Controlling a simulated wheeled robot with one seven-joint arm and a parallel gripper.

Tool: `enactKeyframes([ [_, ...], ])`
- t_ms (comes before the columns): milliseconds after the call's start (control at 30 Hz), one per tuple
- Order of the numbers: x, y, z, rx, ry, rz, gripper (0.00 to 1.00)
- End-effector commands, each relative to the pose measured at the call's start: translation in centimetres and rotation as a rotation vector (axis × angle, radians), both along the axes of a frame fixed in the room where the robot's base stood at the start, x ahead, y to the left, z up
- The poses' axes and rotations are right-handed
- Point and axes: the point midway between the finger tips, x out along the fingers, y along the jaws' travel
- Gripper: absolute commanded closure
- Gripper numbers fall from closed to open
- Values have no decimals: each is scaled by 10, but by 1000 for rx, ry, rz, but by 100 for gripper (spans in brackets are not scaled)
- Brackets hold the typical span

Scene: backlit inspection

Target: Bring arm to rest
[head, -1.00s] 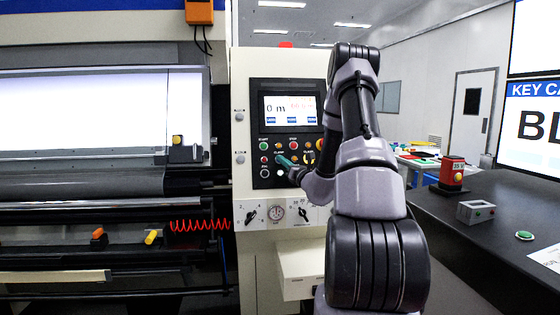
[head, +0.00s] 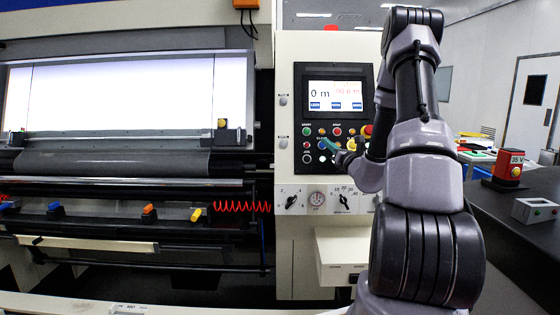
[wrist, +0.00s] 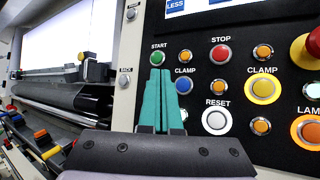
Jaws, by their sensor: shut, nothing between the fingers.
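My gripper (wrist: 158,100) shows in the wrist view with its teal fingers shut together and nothing between them. Its tips appear just below the green START button (wrist: 158,57), left of the blue CLAMP button (wrist: 183,86); I cannot tell whether they touch the panel. In the head view my gripper (head: 331,147) is small and partly hidden by my own arm, in front of the control panel (head: 298,75). My arm stretches forward from the lower right towards that panel.
The machine's backlit screen (head: 130,92) and rollers fill the left. A drawer-like box (head: 343,250) juts out below the panel. On the right, a dark bench (head: 515,235) carries a red block (head: 509,170) and a grey box (head: 534,210).

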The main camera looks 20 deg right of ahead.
Motion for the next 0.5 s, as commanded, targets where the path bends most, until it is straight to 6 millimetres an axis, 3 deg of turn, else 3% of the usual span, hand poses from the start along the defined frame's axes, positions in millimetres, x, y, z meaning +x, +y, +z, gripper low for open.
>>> enactKeyframes([
  [67,0,3,2,-6,-1,10,100],
  [167,-2,24,15,-47,-8,74,100],
  [267,-13,71,41,-144,-20,217,100],
  [333,-29,115,61,-251,-31,354,100],
  [500,-99,214,90,-597,-51,694,100],
])
